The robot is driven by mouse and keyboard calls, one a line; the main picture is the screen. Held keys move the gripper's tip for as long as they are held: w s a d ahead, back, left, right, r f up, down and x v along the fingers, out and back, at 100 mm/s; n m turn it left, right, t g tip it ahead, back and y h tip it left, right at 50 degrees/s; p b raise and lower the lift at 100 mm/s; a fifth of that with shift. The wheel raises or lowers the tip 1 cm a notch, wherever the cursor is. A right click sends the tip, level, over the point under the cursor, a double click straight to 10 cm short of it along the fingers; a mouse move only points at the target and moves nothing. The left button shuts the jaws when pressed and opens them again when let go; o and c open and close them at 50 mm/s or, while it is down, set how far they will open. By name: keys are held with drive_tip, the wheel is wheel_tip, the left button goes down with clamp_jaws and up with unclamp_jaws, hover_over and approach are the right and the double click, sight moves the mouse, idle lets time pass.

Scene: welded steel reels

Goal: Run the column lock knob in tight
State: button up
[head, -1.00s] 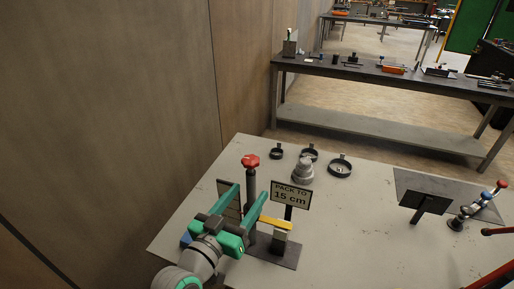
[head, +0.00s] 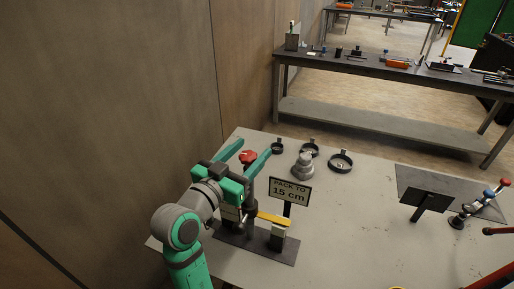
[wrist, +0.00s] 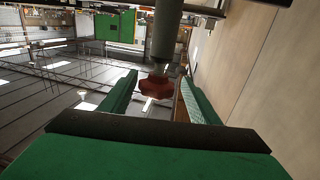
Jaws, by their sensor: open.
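The red lobed knob (head: 248,157) sits at the top of a dark upright column (head: 250,200) on the near left of the table. My gripper (head: 254,147) is open, its two green fingers on either side of the knob. In the wrist view the knob (wrist: 158,86) shows between the fingers (wrist: 159,78), with the grey column (wrist: 166,35) beyond it. Narrow gaps seem to show at both sides of the knob, so I see no firm contact. My gripper and wrist hide part of the column in the head view. How far in the knob is cannot be seen.
A dark base plate (head: 230,237) carries the column and a yellow bar (head: 273,220). A "PACK TO 15 cm" sign (head: 290,191) stands close right. A grey stepped piece (head: 302,168) and black rings (head: 340,163) lie behind. A wall (head: 110,110) rises at left.

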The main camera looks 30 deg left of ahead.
drive_tip(key=shift+w+d, duration=0.15)
drive_tip(key=shift+w, duration=0.55)
drive_tip(key=shift+w+d, duration=0.1)
drive_tip(key=shift+w, duration=0.55)
drive_tip(key=shift+w, duration=0.2)
drive_tip(key=c, duration=1.1)
drive_tip(key=shift+o, duration=0.2)
drive_tip(key=shift+s+d+m+h, duration=0.15)
drive_tip(key=shift+s+m+h, duration=0.1)
drive_tip(key=shift+m+h, duration=0.8)
drive_tip(key=shift+n+h, duration=0.25)
drive_tip(key=o, duration=1.1)
drive_tip(key=shift+s, duration=0.1)
drive_tip(key=shift+c, duration=0.2)
